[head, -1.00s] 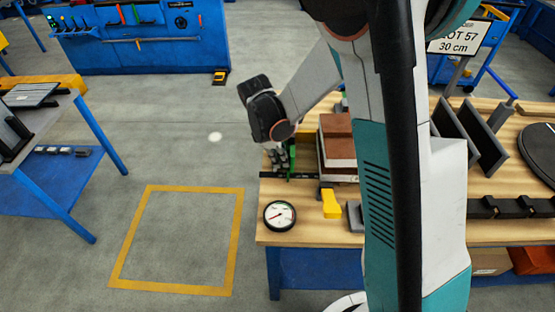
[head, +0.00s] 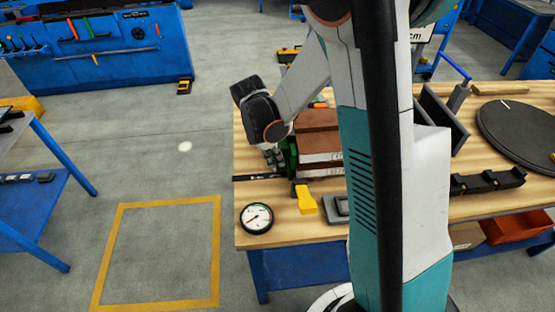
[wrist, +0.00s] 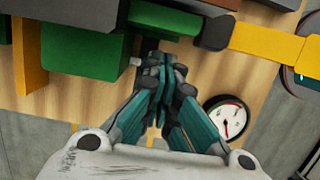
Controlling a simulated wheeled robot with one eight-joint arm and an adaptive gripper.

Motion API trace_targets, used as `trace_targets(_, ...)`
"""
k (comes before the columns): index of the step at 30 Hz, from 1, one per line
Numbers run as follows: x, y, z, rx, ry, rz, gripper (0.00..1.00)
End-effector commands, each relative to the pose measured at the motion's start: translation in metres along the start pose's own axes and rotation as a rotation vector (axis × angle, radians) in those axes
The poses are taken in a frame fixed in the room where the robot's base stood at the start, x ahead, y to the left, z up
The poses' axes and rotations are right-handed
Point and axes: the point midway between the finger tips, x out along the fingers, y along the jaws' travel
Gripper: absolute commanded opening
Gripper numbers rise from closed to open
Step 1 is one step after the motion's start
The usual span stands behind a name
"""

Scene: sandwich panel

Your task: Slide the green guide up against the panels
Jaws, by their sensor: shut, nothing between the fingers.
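The green guide (head: 290,153) stands on the wooden bench at the left side of the stacked panels (head: 318,142), which are brown with pale layers. In the head view no clear gap shows between guide and panels; full contact cannot be told. In the wrist view a green block of the guide (wrist: 80,52) fills the upper left. My gripper (head: 274,158) is shut and empty, low on the guide's left side, away from the panels. Its fingertips also show in the wrist view (wrist: 165,62), close beside the green block; whether they touch it is unclear.
A yellow handle (head: 306,200) and a round dial gauge (head: 257,218) are on the bench in front. A black strip (head: 252,177) runs left from the guide. A dark round disc (head: 520,130) lies at the right. The bench's left edge is close to my gripper.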

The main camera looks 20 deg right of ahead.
Motion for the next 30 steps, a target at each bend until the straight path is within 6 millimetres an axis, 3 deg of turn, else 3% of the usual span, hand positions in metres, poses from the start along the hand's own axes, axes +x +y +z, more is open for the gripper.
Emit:
trace_targets(5,-0.008,0.003,-0.022,0.0,0.0,0.0,0.0)
trace_targets(12,-0.066,0.002,-0.019,0.002,0.0,-0.001,0.0)
trace_targets(18,-0.095,0.003,-0.019,0.002,-0.001,-0.001,0.0)
trace_targets(30,-0.109,0.001,-0.018,0.021,0.007,0.007,0.0)
